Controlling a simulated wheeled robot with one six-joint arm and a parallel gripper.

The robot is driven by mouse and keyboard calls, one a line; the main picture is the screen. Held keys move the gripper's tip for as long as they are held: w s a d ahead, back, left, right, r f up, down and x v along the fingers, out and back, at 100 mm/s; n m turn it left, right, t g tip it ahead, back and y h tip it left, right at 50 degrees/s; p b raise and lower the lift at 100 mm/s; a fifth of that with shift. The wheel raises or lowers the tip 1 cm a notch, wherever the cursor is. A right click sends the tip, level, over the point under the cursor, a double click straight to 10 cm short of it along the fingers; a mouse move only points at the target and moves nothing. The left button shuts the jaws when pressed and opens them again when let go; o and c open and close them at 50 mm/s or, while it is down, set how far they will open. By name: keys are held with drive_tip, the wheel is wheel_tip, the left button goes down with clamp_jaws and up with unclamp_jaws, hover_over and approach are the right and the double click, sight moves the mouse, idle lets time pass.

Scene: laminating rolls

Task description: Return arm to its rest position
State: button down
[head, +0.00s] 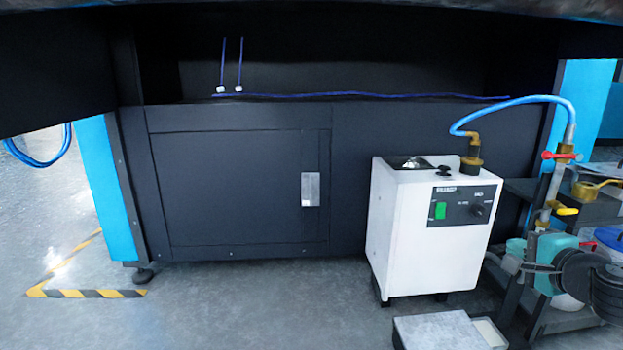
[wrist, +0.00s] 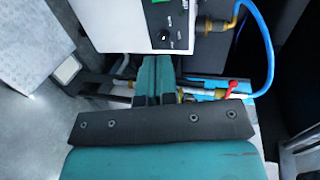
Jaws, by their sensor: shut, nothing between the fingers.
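My gripper (wrist: 153,62) shows in the wrist view as two teal fingers side by side, pointing toward the white pump box (wrist: 128,22). The fingers are shut with nothing between them. In the head view, my gripper (head: 492,260) is at the lower right, just right of the white pump box (head: 430,250). I cannot tell whether the fingertips touch the box. My dark and teal wrist parts hide some of what stands behind them.
A blue hose (head: 520,101) runs from the pump's brass fitting to a pipe with a red valve handle (head: 562,155). A dark cart (head: 600,210) stands at right. A low grey-topped box (head: 437,331) is on the floor. Open floor (head: 240,310) lies left, before a dark cabinet (head: 240,190).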

drive_tip(key=s+a+r+n+g+y+p, duration=0.35)
drive_tip(key=a+r+n+p, duration=0.35)
drive_tip(key=a+r+p, duration=0.5)
drive_tip(key=s+a+r+n+g+y+p, duration=0.4)
drive_tip(key=a+r+n+p, duration=0.3)
drive_tip(key=a+r+p, duration=0.6)
drive_tip(key=s+r+n+g+h+p, duration=0.1)
drive_tip(key=s+r+n+g+p, duration=0.1)
drive_tip(key=s+r+p, duration=0.3)
drive_tip(key=s+a+r+n+g+h+p, duration=0.1)
drive_tip(key=s+r+n+g+h+p, duration=0.1)
drive_tip(key=s+r+p, duration=0.4)
drive_tip(key=s+r+n+g+h+p, duration=0.1)
drive_tip(key=s+r+n+g+p, duration=0.2)
drive_tip(key=r+p, duration=1.1)
wheel_tip(320, 180, up, 6)
drive_tip(key=s+n, duration=0.2)
drive_tip(key=n, duration=0.1)
drive_tip(key=shift+s+a+g, duration=0.35)
drive_tip(key=shift+s, duration=0.05)
